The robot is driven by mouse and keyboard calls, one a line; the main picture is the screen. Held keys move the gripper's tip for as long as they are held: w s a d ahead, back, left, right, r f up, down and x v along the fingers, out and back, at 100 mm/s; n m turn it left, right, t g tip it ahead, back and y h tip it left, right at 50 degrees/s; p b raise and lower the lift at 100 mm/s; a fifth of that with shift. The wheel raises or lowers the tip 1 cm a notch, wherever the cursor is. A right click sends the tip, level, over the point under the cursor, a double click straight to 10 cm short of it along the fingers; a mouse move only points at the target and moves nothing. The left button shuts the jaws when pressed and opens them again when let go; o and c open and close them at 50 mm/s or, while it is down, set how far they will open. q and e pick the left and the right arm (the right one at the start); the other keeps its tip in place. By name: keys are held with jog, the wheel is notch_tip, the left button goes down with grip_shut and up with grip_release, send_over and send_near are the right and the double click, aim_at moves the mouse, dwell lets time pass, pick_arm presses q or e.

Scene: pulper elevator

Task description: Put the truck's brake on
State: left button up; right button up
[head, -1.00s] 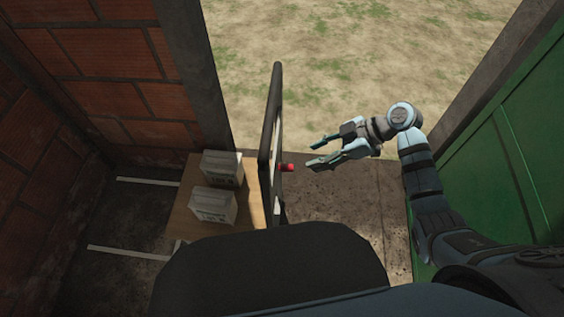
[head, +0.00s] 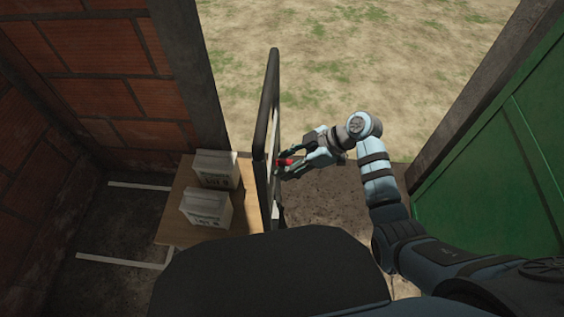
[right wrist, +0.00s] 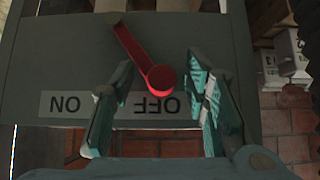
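The truck has a dark upright handle frame (head: 270,90) and a wooden deck (head: 180,222). A red brake lever (head: 284,162) sticks out from the right side of the frame. In the right wrist view the red lever (right wrist: 146,55) slants down to a round knob over the upside-down OFF label (right wrist: 157,104); the ON label (right wrist: 66,103) lies to its left. My right gripper (head: 283,167) is at the lever. In the right wrist view its fingers (right wrist: 155,108) are spread, one on each side of the knob, with gaps showing. My left gripper is not in view.
Two pale boxes (head: 214,170) (head: 206,208) stand on the deck. A brick wall (head: 85,55) is at the left, and a green door panel (head: 500,170) is at the right. Open grassy ground (head: 350,60) lies beyond the sill.

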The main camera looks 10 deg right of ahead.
jog(key=c, duration=0.5)
jog(key=shift+w+d+r+b, duration=0.2)
jog(key=shift+w+r, duration=0.1)
jog(key=shift+w, duration=0.3)
jog(key=shift+w+d+r+b, duration=0.2)
jog(key=shift+w+r, duration=0.1)
jog(key=shift+w, duration=0.25)
jog(key=w, duration=0.1)
jog(key=w+b, duration=0.1)
jog(key=b, duration=0.1)
jog(key=shift+w+d+r, duration=0.25)
jog(key=shift+w+d, duration=0.05)
jog(key=shift+w, duration=0.1)
